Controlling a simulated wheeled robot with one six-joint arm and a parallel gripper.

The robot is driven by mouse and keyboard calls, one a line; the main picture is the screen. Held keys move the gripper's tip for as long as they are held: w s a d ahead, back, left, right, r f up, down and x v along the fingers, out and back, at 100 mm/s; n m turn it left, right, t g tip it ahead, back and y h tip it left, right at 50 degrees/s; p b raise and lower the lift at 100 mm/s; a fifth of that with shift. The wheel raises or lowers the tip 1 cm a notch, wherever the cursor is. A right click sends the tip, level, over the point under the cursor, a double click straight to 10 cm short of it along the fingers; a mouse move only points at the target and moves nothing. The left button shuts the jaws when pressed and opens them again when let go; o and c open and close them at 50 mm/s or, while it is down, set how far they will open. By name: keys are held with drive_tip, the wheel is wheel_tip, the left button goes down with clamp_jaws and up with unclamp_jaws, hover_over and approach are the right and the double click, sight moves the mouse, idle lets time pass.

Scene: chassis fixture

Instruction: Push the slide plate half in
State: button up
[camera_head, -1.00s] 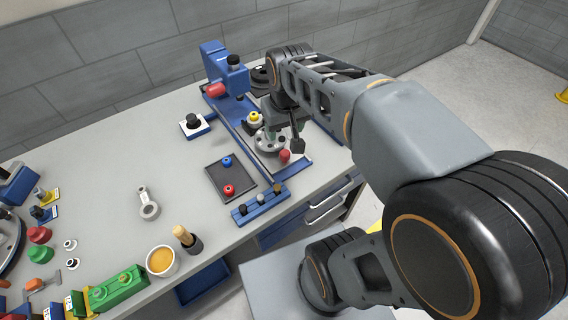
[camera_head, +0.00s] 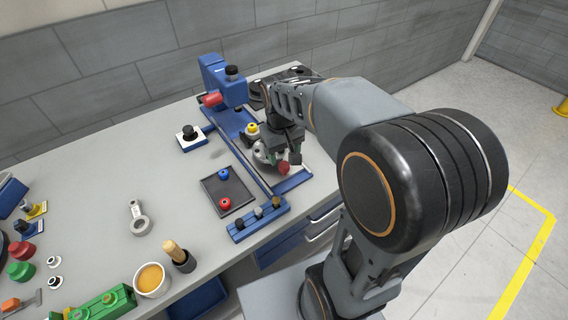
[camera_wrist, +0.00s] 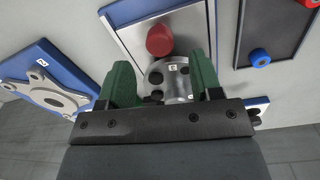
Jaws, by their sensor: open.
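The slide plate (camera_wrist: 190,24) is a silver-grey plate with a red knob (camera_wrist: 160,40), lying in a blue-edged fixture (camera_head: 236,150). In the head view the red knob (camera_head: 284,168) is near the plate's front end, partly behind my wrist. My gripper (camera_wrist: 160,66) has green fingers and is open over the plate, its fingers set apart beside the knob. A round metal part (camera_wrist: 172,84) with dark holes shows between the fingers; whether they touch it I cannot tell. In the head view my gripper (camera_head: 272,152) is mostly hidden by its own wrist.
A dark tray (camera_head: 212,187) with a blue and a red knob lies left of the fixture. A blue block with several pegs (camera_head: 245,228) lies in front. A blue clamp post (camera_head: 222,80) with a red end stands behind. The left-centre bench is mostly clear.

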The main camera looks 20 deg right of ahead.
sight(284, 164)
drive_tip(key=shift+f, duration=2.35)
clamp_jaws()
